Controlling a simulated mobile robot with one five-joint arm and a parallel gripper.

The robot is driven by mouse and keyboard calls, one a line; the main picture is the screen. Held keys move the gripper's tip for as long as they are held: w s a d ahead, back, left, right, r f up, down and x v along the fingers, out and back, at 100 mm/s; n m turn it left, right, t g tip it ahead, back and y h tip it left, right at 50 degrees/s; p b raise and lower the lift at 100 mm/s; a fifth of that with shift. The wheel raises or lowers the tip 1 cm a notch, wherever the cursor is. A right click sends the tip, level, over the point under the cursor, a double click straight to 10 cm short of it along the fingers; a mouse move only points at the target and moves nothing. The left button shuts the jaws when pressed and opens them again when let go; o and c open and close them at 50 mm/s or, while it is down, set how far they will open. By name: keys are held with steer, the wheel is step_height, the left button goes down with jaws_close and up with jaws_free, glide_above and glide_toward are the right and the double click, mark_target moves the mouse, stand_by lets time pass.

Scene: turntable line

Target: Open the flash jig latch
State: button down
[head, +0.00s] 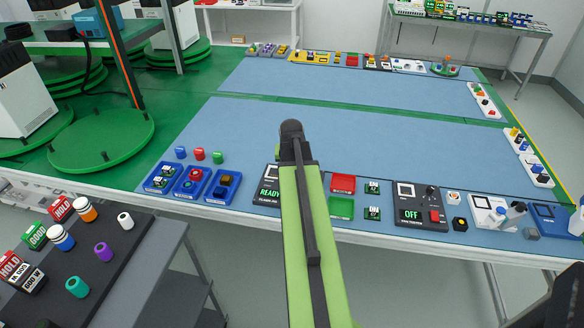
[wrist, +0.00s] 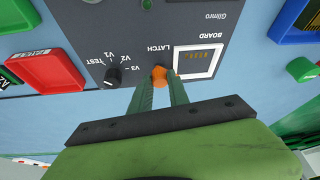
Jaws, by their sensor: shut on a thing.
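The flash jig (head: 267,184) is a dark panel at the front edge of the blue bench, left of my arm in the head view, with a READY display. My arm hides part of it. In the wrist view the jig panel (wrist: 130,30) appears upside down. Its orange latch knob (wrist: 159,73) sits by the word LATCH, beside the white-framed BOARD window (wrist: 198,60). My gripper (wrist: 160,84) has its two green fingers shut on the latch knob. A black selector knob (wrist: 113,76) marked TEST, V1, V2, V3 stands left of it. The latch is hidden in the head view.
A red tray (head: 342,184) and a green tray (head: 341,208) lie right of my arm. Blue board holders (head: 193,183) stand to the left. A panel reading OFF (head: 421,215) is further right. The middle of the blue bench (head: 380,135) is clear.

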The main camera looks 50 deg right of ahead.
steer(key=m+g, duration=0.1)
steer(key=m, duration=0.2)
steer(key=m+g+h, duration=0.1)
steer(key=m, duration=0.2)
steer(key=shift+w+m, duration=0.15)
steer(key=shift+m, duration=0.15)
steer(key=m+g, duration=0.2)
steer(key=m, duration=0.2)
steer(key=shift+m, duration=0.3)
steer(key=c, duration=1.3)
jaws_free()
steer(key=shift+d, duration=0.1)
steer(key=shift+o, duration=0.2)
